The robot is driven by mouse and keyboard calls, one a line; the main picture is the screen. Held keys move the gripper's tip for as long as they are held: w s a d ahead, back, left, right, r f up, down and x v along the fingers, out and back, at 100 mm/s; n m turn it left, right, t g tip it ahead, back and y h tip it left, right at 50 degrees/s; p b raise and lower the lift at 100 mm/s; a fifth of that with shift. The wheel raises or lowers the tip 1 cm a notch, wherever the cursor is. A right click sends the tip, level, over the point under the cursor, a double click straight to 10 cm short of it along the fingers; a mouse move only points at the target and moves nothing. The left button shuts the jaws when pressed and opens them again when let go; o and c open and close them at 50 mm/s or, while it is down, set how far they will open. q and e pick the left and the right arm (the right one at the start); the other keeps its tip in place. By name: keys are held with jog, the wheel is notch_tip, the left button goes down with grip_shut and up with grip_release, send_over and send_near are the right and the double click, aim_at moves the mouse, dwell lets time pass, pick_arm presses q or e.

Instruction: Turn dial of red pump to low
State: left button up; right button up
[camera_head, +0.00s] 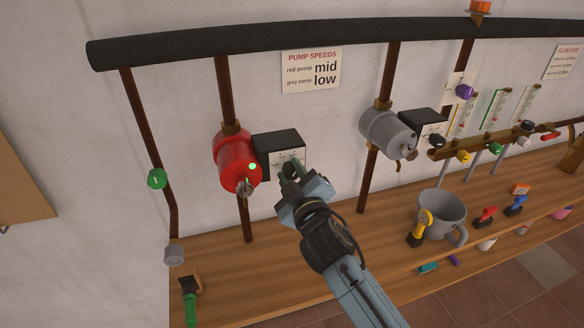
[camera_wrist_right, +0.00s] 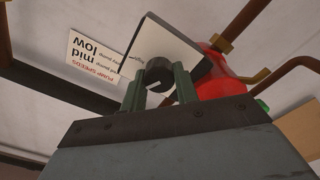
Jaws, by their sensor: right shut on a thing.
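The red pump (camera_head: 236,160) hangs on a brown vertical pipe, with a small green light glowing on it. A black control box (camera_head: 275,141) with a pale front plate is beside it on the right. My right gripper (camera_head: 291,167) is at this plate and covers the dial in the head view. In the right wrist view, its two green fingers (camera_wrist_right: 159,79) are on either side of the black dial (camera_wrist_right: 158,72), shut on it. A pale mark shows on the dial; its setting is unreadable. My left gripper is not in view.
A wall sign (camera_head: 312,70) reads red pump mid, grey pump low. A grey pump (camera_head: 386,132) with its own black box is to the right. A grey mug (camera_head: 443,211) and several small coloured items are on the wooden shelf. Pipes frame the pumps.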

jog(key=n+p, duration=0.2)
jog(key=n, duration=0.3)
jog(key=shift+n, duration=0.3)
jog(key=n+p, duration=0.1)
jog(key=n, duration=0.4)
jog(key=shift+f, duration=0.1)
jog(key=shift+p, duration=0.3)
jog(key=o, duration=1)
jog(key=b+v, duration=0.1)
jog(key=v, duration=1.2)
jog(key=shift+s, duration=0.2)
